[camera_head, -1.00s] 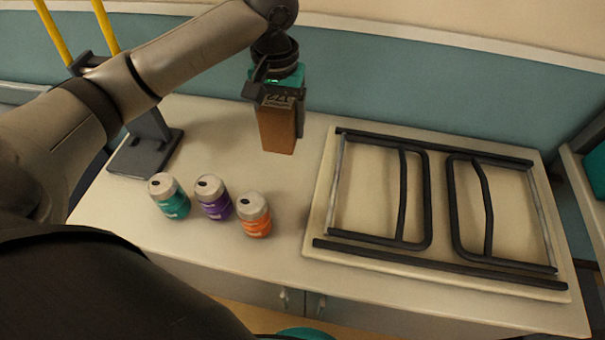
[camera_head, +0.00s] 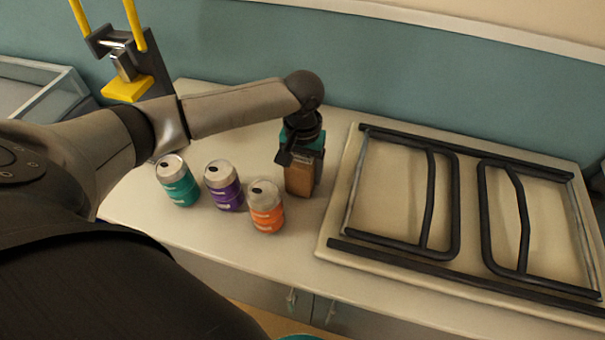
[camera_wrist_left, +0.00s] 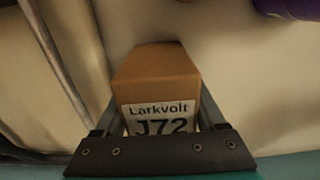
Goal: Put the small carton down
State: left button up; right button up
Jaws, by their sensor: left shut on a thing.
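The small carton (camera_head: 300,180) is a brown box, upright, at the counter's middle, just behind the orange can. In the left wrist view the carton (camera_wrist_left: 157,75) shows a white label reading "Larkvolt J72". My left gripper (camera_head: 301,158) comes down from above and is shut on the carton, with a finger on each side. In the left wrist view the gripper (camera_wrist_left: 155,125) hides the carton's near end. The carton's bottom is at or very near the countertop; I cannot tell if it touches. My right gripper is not in view.
An orange can (camera_head: 266,206), a purple can (camera_head: 223,186) and a teal can (camera_head: 178,181) stand in front and left. A pale board with dark bars (camera_head: 440,257) lies close on the right. Free counter (camera_head: 240,250) runs along the front.

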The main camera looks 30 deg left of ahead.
pick_arm(q)
jog(key=shift+f, duration=0.15)
jog(key=shift+f, duration=0.1)
jog(key=o, duration=1.5)
jog(key=shift+o, duration=0.2)
